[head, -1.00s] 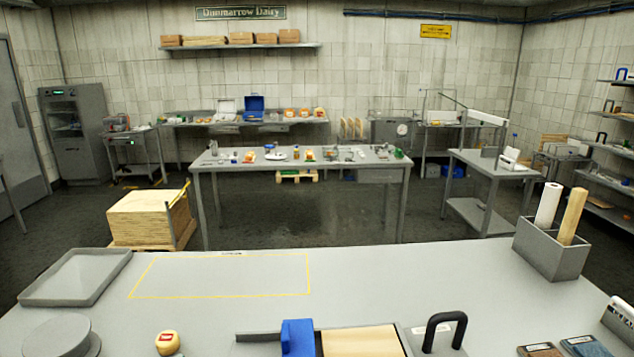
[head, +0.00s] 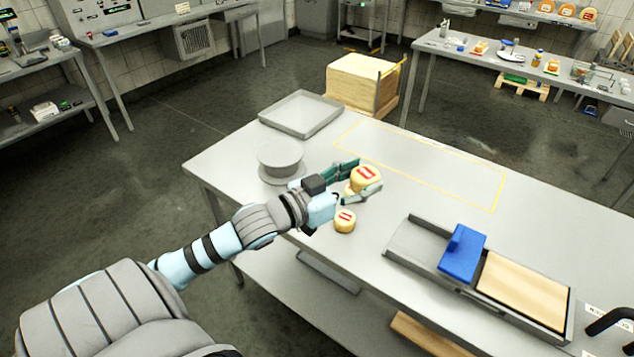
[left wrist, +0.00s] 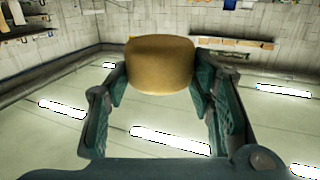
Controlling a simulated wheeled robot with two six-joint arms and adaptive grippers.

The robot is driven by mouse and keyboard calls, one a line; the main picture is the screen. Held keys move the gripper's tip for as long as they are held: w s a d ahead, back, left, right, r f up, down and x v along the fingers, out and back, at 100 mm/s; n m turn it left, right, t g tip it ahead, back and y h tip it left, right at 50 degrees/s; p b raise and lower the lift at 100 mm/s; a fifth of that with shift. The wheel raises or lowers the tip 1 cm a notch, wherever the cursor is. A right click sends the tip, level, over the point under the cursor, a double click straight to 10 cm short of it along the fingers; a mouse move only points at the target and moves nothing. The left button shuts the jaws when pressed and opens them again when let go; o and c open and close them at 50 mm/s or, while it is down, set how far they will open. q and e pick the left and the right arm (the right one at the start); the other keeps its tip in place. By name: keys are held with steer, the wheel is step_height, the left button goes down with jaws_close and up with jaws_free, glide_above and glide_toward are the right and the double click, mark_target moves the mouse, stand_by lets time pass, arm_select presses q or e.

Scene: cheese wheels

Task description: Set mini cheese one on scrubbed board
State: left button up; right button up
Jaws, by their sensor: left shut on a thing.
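My left gripper (head: 368,175) is shut on a small yellow mini cheese (head: 364,179) with a red label, and it appears held above the near table. In the left wrist view the cheese (left wrist: 160,64) sits between the two green fingertips (left wrist: 160,80). A second mini cheese (head: 345,220) with a red label stands on the table just below the gripper. I cannot tell which is number one. A pale wooden board (head: 522,291), likely the scrubbed board, lies in a grey frame to the right, with a blue block (head: 462,250) beside it. My right gripper is not in view.
A round grey stand (head: 281,160) is left of the gripper. An empty grey tray (head: 301,115) lies at the far left corner. A yellow-outlined area (head: 430,163) behind the gripper is clear. A black handle (head: 610,321) stands at the right edge.

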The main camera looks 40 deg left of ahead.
arm_select(q)
steer(key=w+a+f+n+y, duration=0.2)
steer(key=w+a+f+y, duration=0.1)
steer(key=a, duration=0.5)
steer(key=w+a+f+n+y+p, duration=0.1)
steer(key=w+a+f+y, duration=0.1)
steer(key=a, duration=0.7)
steer(key=shift+w+a+f+n+t+y+p, duration=0.3)
steer(key=shift+w+f+n+y, duration=0.1)
steer(key=shift+w+f, duration=0.25)
